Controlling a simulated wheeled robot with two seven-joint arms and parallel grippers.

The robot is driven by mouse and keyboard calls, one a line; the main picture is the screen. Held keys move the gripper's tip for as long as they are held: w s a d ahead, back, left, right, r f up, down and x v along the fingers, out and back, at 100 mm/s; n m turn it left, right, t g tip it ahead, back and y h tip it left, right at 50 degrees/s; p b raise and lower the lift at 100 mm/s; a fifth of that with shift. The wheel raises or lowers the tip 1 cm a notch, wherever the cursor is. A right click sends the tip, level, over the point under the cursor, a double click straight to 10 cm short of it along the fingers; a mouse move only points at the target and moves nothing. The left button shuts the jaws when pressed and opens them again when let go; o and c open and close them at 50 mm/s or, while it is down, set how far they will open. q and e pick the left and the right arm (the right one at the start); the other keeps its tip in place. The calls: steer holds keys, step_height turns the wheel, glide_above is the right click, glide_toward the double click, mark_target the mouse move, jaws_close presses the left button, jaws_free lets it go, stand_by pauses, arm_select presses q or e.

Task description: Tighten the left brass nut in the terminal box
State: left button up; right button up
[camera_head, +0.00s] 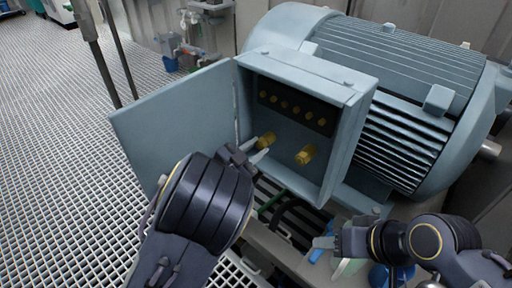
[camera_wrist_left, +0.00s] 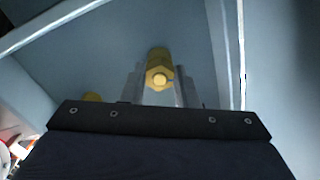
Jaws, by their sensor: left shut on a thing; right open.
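The terminal box (camera_head: 340,150) stands open on the side of the motor, its door (camera_head: 180,125) swung out to the left. The left brass nut (camera_head: 266,140) sits low in the box, and it also shows in the left wrist view (camera_wrist_left: 158,76). My left gripper (camera_head: 262,153) is shut on this nut; in the left wrist view its two fingers (camera_wrist_left: 158,90) flank the nut. The right brass nut (camera_head: 306,155) is apart from it, with nothing touching it. My right gripper (camera_head: 322,243) is open, low at the right and outside the box.
A dark strip (camera_head: 293,106) with several small brass terminals lies above the nuts. The big grey-blue motor (camera_head: 400,60) fills the right back. The door's edge is close to my left arm. Blue items (camera_head: 378,274) lie near my right gripper. Grating floor (camera_head: 60,160) is open at the left.

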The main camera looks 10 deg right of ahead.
arm_select(q)
steer(key=shift+o, duration=0.2)
steer(key=shift+a+m, duration=0.1)
steer(key=shift+m, duration=0.2)
steer(key=shift+m+b, duration=1)
steer(key=shift+b, duration=0.05)
steer(key=shift+s+d+m, duration=0.1)
steer(key=shift+d+m, duration=0.1)
steer(key=shift+m, duration=0.1)
steer(key=shift+r, duration=0.25)
steer(key=shift+d, duration=0.1)
steer(key=shift+c, duration=0.2)
steer(key=o, duration=1)
steer(key=shift+s, duration=0.1)
